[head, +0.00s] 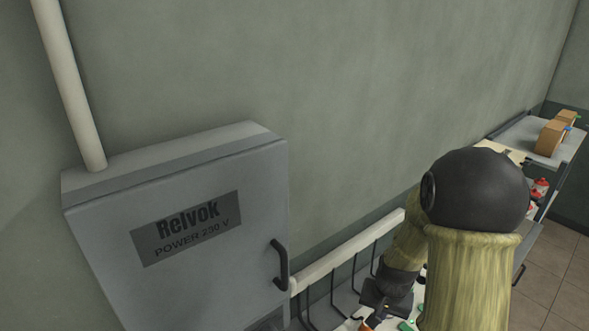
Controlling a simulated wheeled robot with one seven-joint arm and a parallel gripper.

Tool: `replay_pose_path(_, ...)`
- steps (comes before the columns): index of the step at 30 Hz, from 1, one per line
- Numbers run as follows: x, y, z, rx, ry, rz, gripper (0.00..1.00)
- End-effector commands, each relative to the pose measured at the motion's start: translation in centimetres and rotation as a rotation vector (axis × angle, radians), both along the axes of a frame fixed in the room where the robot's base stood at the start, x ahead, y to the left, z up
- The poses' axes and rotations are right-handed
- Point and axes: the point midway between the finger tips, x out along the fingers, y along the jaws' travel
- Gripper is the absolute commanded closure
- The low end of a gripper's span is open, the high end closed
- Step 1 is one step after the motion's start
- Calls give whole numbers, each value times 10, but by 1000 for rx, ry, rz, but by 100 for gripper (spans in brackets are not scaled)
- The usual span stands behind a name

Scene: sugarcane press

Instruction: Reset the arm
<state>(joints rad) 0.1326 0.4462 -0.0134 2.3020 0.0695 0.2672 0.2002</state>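My arm (470,270) is bent on the right of the head view, with pale yellow-green links and a large dark round joint on top. Its far part runs down behind the near link to a dark end piece near the bottom edge. My gripper (385,298) seems to be at this dark end, low over a surface with small coloured items. Its fingers cannot be made out, so I cannot tell whether it is open or holds anything.
A grey power cabinet (180,235) with a black handle (280,265) stands at the left, below a pale pipe (70,85). A pale rail (345,250) runs along the wall. A shelf at the far right bears boxes (550,138). Tiled floor (550,270) shows at right.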

Motion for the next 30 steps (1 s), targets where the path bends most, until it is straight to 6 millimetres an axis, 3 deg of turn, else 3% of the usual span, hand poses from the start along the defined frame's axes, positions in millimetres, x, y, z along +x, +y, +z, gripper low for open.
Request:
replay_pose_path(6,-38,29,43,-28,-54,193,100)
replay_pose_path(15,-88,51,73,-66,-101,392,100)
replay_pose_path(30,-91,52,75,-67,-101,405,100)
